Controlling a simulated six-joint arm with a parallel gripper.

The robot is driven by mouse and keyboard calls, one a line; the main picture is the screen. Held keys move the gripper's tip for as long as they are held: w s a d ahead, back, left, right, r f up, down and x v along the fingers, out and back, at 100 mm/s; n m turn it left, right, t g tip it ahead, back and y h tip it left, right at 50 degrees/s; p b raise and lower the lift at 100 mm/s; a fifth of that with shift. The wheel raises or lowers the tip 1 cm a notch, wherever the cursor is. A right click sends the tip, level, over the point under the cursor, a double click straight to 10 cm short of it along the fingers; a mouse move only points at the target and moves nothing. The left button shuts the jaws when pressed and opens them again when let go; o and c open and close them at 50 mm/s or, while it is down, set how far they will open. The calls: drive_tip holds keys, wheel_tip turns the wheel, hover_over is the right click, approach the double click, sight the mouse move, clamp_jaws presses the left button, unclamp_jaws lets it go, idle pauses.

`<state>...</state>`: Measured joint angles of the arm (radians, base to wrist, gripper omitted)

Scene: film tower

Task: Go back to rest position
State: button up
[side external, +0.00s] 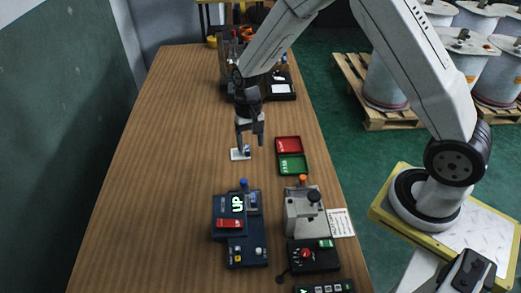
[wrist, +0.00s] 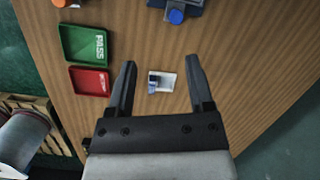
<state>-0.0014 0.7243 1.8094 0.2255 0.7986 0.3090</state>
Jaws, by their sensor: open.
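My gripper (side external: 250,140) points down over the wooden table, above a small white pad (side external: 236,155). In the wrist view my gripper (wrist: 160,75) has its two fingers spread apart. The white pad (wrist: 167,82) shows between and beyond the fingers, with a small blue and grey piece (wrist: 153,84) on its left part. Nothing is held between the fingers. The exact height of the fingertips above the pad is hard to tell.
A green PASS tray (side external: 292,165) and a red tray (side external: 288,145) lie to the right. A dark blue device reading UP (side external: 228,232) and a grey machine (side external: 303,215) stand nearer the camera. Dark equipment (side external: 280,85) stands behind. The table's left side is clear.

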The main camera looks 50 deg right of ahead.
drive_tip(key=s+d+r+n+t+h, duration=0.1)
drive_tip(key=s+r+n+t, duration=0.1)
drive_tip(key=s+r, duration=0.2)
drive_tip(key=s+d+r+n+t, duration=0.2)
drive_tip(key=s+r, duration=0.3)
drive_tip(key=s, duration=0.5)
drive_tip(key=shift+n+t+h, duration=0.3)
drive_tip(key=shift+n+h, duration=0.1)
drive_tip(key=shift+n, duration=0.4)
